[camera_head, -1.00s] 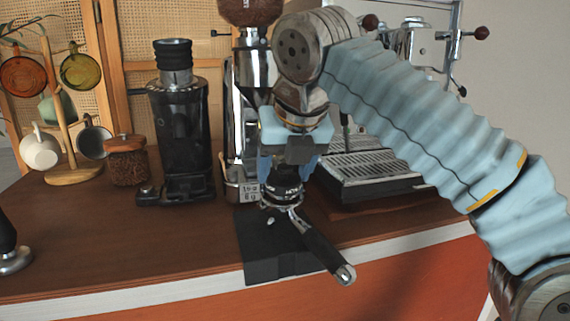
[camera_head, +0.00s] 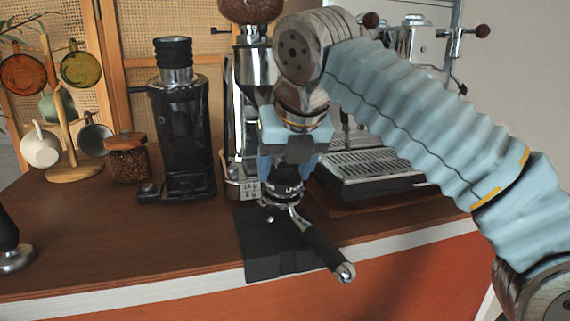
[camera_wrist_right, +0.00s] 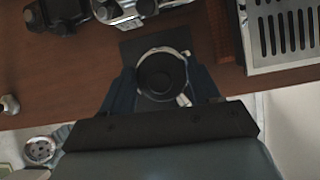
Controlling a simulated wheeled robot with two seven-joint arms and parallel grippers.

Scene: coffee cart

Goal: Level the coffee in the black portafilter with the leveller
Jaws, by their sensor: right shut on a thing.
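The black portafilter (camera_head: 322,249) rests on a black mat (camera_head: 262,247) near the counter's front edge, its handle pointing toward the front right. The dark leveller (camera_head: 284,181) sits over the portafilter's basket, upright; I cannot tell whether it touches the coffee, which is hidden beneath it. My right gripper (camera_head: 286,168) points down and is shut on the leveller. In the right wrist view the leveller (camera_wrist_right: 161,75) shows as a round dark disc between the fingers, with the portafilter's metal rim around it. My left gripper is not in view.
A black grinder (camera_head: 180,125) stands to the left, with a jar of beans (camera_head: 127,160) and a mug tree (camera_head: 72,174) beyond. The espresso machine's drip tray (camera_head: 370,168) is close on the right. A tamper (camera_head: 14,250) stands at the far left edge.

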